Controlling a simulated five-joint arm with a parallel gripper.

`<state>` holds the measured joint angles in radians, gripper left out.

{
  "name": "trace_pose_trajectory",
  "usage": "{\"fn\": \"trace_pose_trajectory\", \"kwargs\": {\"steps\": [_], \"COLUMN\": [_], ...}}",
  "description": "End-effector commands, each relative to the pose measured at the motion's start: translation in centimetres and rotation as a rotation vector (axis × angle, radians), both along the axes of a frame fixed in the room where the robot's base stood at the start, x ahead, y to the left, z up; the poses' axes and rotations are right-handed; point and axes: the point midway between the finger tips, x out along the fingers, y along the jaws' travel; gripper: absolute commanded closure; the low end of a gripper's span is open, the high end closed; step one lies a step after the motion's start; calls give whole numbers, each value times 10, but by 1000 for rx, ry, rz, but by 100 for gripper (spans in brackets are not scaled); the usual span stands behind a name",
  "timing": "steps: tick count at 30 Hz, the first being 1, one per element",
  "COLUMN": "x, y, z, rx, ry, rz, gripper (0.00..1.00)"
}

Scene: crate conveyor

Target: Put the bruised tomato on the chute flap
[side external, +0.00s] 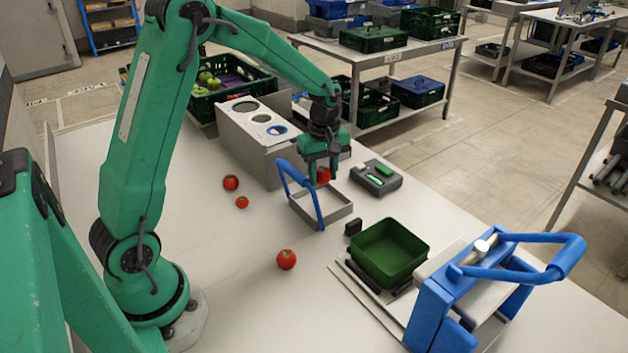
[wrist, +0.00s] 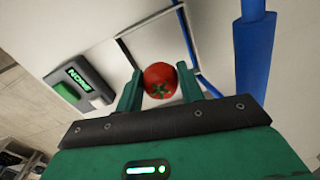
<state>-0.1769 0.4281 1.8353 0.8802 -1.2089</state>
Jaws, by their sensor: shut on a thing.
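My gripper (side external: 322,172) is shut on a red tomato (side external: 324,176) and holds it over a shallow grey square frame (side external: 335,208) with a blue handle (side external: 296,182). In the wrist view the tomato (wrist: 160,79) sits between the two green fingers, its green stem toward the camera; no clear bruise shows on this side. The frame and blue handle (wrist: 254,45) lie beyond it. I cannot tell for sure whether this frame is the chute flap. Three other red tomatoes lie on the table: two at left (side external: 231,182) (side external: 242,202) and one nearer the front (side external: 287,259).
A grey box with round holes (side external: 262,125) stands behind left of the frame. A small device with a green display (side external: 377,178) is just right. A green crate (side external: 390,250) and blue-handled machine (side external: 480,290) stand front right. The front left table is mostly clear.

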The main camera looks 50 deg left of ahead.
Motion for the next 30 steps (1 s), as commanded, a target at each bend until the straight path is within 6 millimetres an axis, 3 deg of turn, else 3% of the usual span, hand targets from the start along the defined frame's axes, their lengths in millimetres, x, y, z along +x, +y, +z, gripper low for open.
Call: {"fn": "trace_pose_trajectory", "kwargs": {"steps": [18, 30], "x": [0, 0], "y": [0, 0], "z": [-52, -66], "rx": [-1, 0], "ry": [2, 0], "rz": [0, 0], "gripper": [84, 84]}}
